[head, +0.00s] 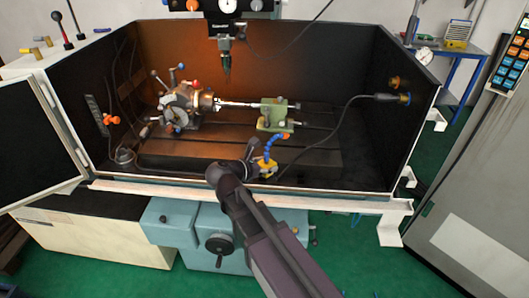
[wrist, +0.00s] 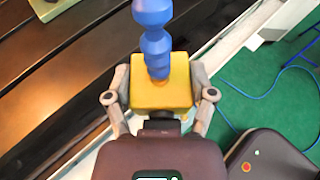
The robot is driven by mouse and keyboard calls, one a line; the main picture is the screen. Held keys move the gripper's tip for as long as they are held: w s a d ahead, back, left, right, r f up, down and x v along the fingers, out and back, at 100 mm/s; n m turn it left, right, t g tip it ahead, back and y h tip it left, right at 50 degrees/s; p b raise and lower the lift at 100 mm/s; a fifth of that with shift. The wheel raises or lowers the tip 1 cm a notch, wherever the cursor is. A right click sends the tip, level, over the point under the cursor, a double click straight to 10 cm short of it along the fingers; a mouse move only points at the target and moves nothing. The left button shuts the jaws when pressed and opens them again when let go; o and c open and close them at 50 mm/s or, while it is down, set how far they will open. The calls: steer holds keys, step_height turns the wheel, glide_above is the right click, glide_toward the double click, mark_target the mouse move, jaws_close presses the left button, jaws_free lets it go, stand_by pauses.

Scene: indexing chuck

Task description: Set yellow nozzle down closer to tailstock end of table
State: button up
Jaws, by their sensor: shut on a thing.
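The yellow nozzle (head: 268,169) has a yellow block base, a blue segmented hose and an orange tip. It is near the front edge of the machine table (head: 318,160), in front of the tailstock. In the wrist view, my gripper (wrist: 160,88) has one finger on each side of the yellow nozzle's block (wrist: 160,97), with the blue hose rising from it. My gripper (head: 259,167) also shows in the head view, partly behind my wrist. I cannot tell whether the block touches the table. The green tailstock (head: 274,118) stands behind it; a green corner (wrist: 50,7) shows in the wrist view.
The indexing chuck (head: 185,103) stands left on the table, with a shaft (head: 238,104) running to the tailstock. A spindle with a tool (head: 226,65) hangs above. A black hose (head: 338,122) curves at right. The enclosure's front ledge (head: 330,202) lies below my gripper.

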steer(key=d, duration=0.1)
steer(key=d+m+g+h, duration=0.1)
steer(key=d+m, duration=0.1)
steer(key=d, duration=0.1)
steer(key=shift+w+r+g+h, duration=0.15)
steer(key=shift+w+g+h, duration=0.15)
steer(key=shift+w+h, duration=0.1)
steer(key=w+a, duration=0.2)
steer(key=w, duration=0.2)
steer(key=w+a+f+b, duration=0.1)
steer(key=w, duration=0.4)
steer(key=w+a, duration=0.2)
steer(key=w, duration=0.2)
steer(key=shift+w+a+f, duration=0.2)
steer(key=shift+w+a, duration=0.05)
steer(key=shift+a, duration=0.1)
steer(key=shift+w+a, duration=0.2)
steer(key=shift+w, duration=0.3)
steer(key=shift+w+f+b, duration=0.15)
steer(key=shift+f+b, duration=0.15)
steer(key=shift+b, duration=0.15)
steer(key=shift+f+b, duration=1.5)
steer(key=shift+f, duration=0.05)
steer(key=shift+f, duration=0.1)
